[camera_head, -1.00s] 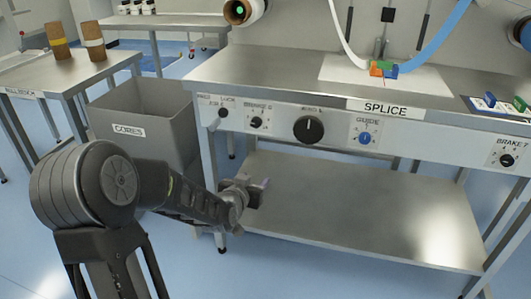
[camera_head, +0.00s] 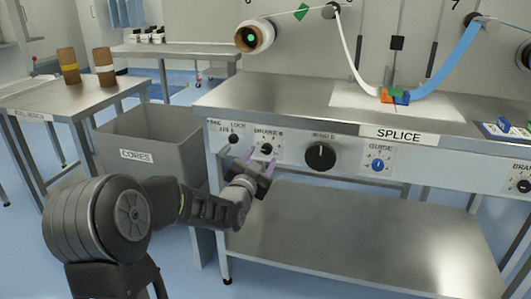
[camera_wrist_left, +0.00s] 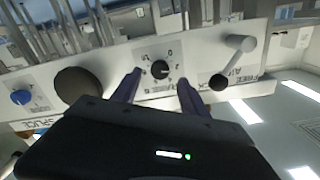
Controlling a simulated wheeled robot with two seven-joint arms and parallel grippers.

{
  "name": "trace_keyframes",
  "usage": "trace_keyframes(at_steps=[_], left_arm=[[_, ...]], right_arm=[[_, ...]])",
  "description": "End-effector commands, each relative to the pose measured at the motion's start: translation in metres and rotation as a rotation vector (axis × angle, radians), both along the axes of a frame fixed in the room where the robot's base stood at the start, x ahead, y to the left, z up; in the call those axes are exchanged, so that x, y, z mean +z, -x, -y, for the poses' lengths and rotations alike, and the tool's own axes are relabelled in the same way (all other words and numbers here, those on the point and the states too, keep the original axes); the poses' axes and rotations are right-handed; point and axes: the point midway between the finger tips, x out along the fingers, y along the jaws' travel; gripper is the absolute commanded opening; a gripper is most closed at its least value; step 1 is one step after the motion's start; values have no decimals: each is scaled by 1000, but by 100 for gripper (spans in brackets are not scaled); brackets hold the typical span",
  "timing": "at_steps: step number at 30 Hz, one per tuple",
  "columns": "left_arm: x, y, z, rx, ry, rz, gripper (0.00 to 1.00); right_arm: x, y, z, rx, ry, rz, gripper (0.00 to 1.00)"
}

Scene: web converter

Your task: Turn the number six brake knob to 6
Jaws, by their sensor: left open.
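The number six brake knob (camera_head: 267,149) is a small black dial on a white label plate, on the front panel of the splice bench. It also shows in the left wrist view (camera_wrist_left: 160,70), upside down, between the two fingers. My left gripper (camera_head: 259,163) is open and empty just in front of and below the knob. In the left wrist view its fingers (camera_wrist_left: 158,88) stand on either side of the dial, apart from it. I cannot tell the exact number the knob points to. My right gripper is not in view.
The large black wind knob (camera_head: 320,156) is right of the brake knob, and the blue guide knob (camera_head: 378,165) further right. The lock lever knob (camera_head: 233,138) is close on the left. A grey cores bin (camera_head: 148,170) stands left of the bench.

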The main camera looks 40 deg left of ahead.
Motion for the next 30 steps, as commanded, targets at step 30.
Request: trace_keyframes(at_steps=[30], left_arm=[[0,-44,-15,-1,1,0,21]], right_arm=[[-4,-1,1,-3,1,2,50]])
